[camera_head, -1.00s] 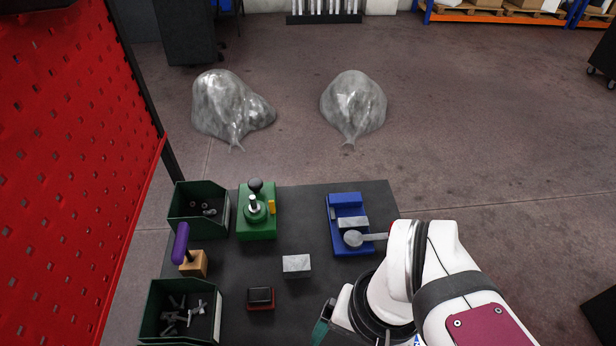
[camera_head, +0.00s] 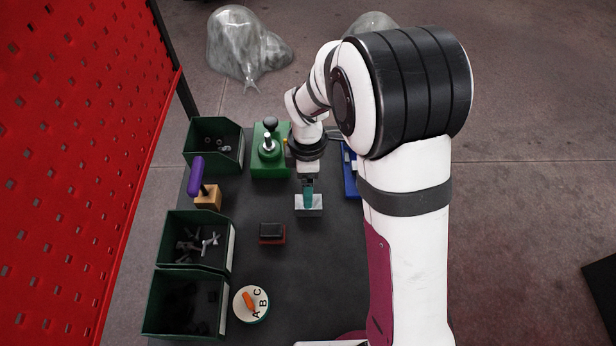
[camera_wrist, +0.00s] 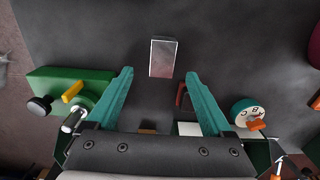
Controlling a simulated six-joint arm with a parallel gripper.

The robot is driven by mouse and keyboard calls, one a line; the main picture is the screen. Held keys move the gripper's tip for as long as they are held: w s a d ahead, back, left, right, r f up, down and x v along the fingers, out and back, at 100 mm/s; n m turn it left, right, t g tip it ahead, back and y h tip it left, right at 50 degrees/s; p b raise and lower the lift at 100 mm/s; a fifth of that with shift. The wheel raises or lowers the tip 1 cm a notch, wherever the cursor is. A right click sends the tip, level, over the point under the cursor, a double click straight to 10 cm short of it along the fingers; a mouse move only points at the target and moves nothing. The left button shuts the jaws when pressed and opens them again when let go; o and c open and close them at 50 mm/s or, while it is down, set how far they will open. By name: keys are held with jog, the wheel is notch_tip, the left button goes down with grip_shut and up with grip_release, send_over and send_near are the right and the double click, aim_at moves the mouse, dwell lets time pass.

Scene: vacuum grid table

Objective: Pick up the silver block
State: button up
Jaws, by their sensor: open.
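The silver block (camera_head: 309,213) lies on the dark table, right of its middle column of parts in the head view. My gripper (camera_head: 307,199) is above it, and one teal finger covers part of the block. In the wrist view, the silver block (camera_wrist: 163,57) lies just beyond the fingertips, roughly in line with the gap between them. My gripper (camera_wrist: 160,76) is open with nothing between its fingers. The height of the fingertips over the block is hard to tell.
A green fixture (camera_head: 270,155) stands behind left, and a blue fixture (camera_head: 351,177) is partly hidden by my arm. A red-and-black block (camera_head: 271,233) and a lettered dial (camera_head: 251,303) lie in front. Green bins (camera_head: 232,250) line the left. Table between is clear.

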aim_at(316, 211)
jog(key=f, duration=0.7)
jog(key=shift+s+d+f, duration=0.1)
jog(key=shift+s+f, duration=0.1)
jog(key=shift+f, duration=0.1)
grip_shut()
